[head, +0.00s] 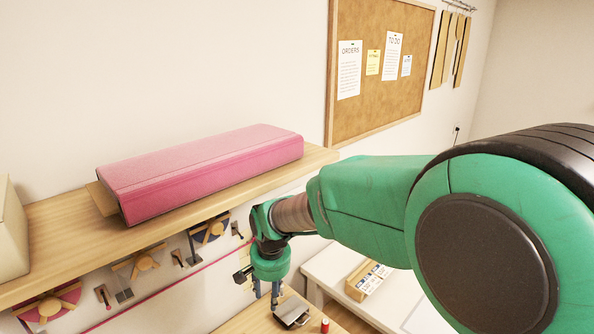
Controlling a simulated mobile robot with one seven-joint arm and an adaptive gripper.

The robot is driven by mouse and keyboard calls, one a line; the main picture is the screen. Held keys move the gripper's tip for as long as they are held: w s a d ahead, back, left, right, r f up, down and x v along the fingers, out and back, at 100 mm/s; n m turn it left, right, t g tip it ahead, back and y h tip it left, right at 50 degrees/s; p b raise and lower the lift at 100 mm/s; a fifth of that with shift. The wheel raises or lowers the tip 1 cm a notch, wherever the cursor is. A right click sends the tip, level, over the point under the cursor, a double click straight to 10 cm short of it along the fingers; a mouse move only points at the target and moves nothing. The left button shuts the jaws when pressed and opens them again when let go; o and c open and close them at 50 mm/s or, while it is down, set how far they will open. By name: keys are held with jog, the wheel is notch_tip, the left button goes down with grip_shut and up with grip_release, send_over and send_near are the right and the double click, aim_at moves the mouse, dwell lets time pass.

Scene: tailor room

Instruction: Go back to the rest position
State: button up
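My green arm reaches in from the right of the head view. My gripper (266,291) hangs down at its end, below the front edge of the wooden shelf (75,235) and above a wooden work table (247,322). The gripper is small and dark here, and partly hidden by the wrist. I cannot tell how far its fingers are apart. No held object can be made out.
A pink fabric roll (200,170) lies on the shelf, with a beige box (10,232) at the left. A grey metallic object (292,313) and a red spool (325,326) are on the table near the gripper. A white table (400,297) bears a cardboard box (367,281).

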jog(key=s+d+r+t+p, duration=0.1)
jog(key=s+d+r, duration=0.4)
jog(key=d+r, duration=0.4)
jog(key=s+d+r+t+p, duration=0.1)
jog(key=s+d+r, duration=0.5)
jog(key=d+r, duration=0.3)
jog(key=s+d+r+t+p, duration=0.1)
jog(key=s+d+r, duration=0.1)
jog(key=s+d, duration=0.3)
jog(key=s+d+r+n+t+p, duration=0.1)
jog(key=s+d, duration=0.4)
jog(key=s, duration=0.7)
notch_tip(320, 180, up, 2)
jog(key=shift+s+d+r+n+h+p, duration=0.1)
jog(key=shift+s+d+n+h+p, duration=0.2)
jog(key=shift+s+h+p, duration=0.15)
